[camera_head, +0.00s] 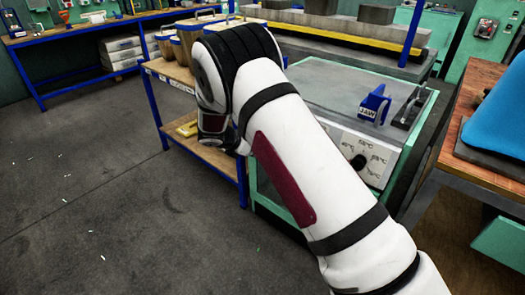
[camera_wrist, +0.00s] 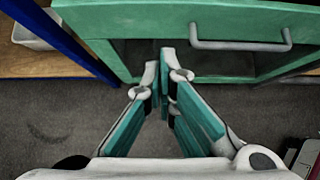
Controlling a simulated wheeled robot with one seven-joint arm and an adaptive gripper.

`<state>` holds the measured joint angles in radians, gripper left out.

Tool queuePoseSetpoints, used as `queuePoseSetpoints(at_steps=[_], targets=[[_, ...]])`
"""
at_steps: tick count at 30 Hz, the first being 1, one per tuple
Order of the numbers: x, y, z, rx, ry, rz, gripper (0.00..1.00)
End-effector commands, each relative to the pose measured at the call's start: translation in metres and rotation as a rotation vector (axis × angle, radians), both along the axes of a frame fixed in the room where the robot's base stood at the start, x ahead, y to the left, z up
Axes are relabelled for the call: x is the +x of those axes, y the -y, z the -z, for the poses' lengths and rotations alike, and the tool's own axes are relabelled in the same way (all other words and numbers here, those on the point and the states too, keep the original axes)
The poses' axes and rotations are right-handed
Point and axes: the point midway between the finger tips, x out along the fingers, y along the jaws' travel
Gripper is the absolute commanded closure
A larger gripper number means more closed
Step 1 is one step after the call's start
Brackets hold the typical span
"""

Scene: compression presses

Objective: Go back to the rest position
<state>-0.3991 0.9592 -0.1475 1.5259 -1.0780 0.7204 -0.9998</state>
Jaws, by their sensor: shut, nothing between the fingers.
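My gripper (camera_wrist: 165,78) is in the wrist view, its two fingers converging near the middle. It is shut and empty, pointing toward the lower front of the green machine (camera_wrist: 110,55). A grey handle (camera_wrist: 240,45) on that machine lies beyond and to the right of the fingertips. In the head view my white arm reaches up the middle and bends down at its far end; the gripper is hidden there. The green machine (camera_head: 432,125) stands to the right of the arm, with a temperature dial (camera_head: 359,161) on its front.
A wooden shelf with blue posts (camera_head: 152,98) holds brown containers (camera_head: 187,36) left of the machine. A wooden table (camera_head: 482,140) stands close on the right. The floor at left is open.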

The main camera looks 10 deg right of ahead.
Motion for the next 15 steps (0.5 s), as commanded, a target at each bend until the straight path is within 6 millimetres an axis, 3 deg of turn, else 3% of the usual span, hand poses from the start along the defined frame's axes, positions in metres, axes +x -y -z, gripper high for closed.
queuePoseSetpoints(at_steps=[7,13,15], targets=[[-0.013,-0.017,-0.022,0.000,0.000,0.000,1.00],[-0.016,-0.018,-0.027,0.004,0.002,0.010,1.00],[-0.019,-0.014,-0.038,0.018,0.016,0.040,1.00]])
